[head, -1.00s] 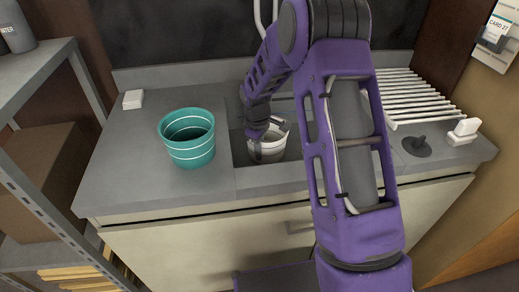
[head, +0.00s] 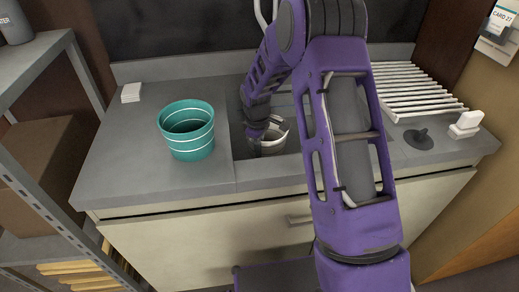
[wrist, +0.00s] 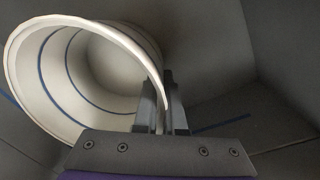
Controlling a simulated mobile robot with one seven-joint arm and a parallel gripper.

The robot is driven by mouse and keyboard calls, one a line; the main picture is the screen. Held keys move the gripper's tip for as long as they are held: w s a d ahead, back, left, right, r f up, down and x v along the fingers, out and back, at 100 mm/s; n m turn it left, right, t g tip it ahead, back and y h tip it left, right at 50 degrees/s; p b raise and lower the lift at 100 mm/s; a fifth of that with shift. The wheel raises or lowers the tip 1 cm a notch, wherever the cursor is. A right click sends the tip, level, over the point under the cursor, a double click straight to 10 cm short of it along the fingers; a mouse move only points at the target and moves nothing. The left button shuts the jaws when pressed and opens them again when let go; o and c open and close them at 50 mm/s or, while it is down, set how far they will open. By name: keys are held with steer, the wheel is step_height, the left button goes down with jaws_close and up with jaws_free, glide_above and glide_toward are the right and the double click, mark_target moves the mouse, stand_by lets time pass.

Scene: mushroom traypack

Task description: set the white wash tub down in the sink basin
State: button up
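The white wash tub (head: 268,145) is inside the sink basin (head: 237,122), partly hidden behind my arm. In the wrist view the tub (wrist: 45,90) shows its open mouth and blue rings inside, and looks tilted relative to that camera. My gripper (wrist: 162,90) has one finger on each side of the tub's rim and is shut on it. In the head view my gripper (head: 258,135) is low in the basin at the tub's left side. I cannot tell whether the tub's bottom touches the basin floor.
A teal bucket with white bands (head: 187,135) stands on the counter left of the basin. A white drying rack (head: 415,95), a dark plug (head: 418,139) and white blocks (head: 466,124) are at the right. White pads (head: 131,92) lie at the back left. A shelf (head: 35,55) stands left.

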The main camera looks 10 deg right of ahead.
steer(key=o, duration=0.4)
steer(key=shift+o, duration=0.2)
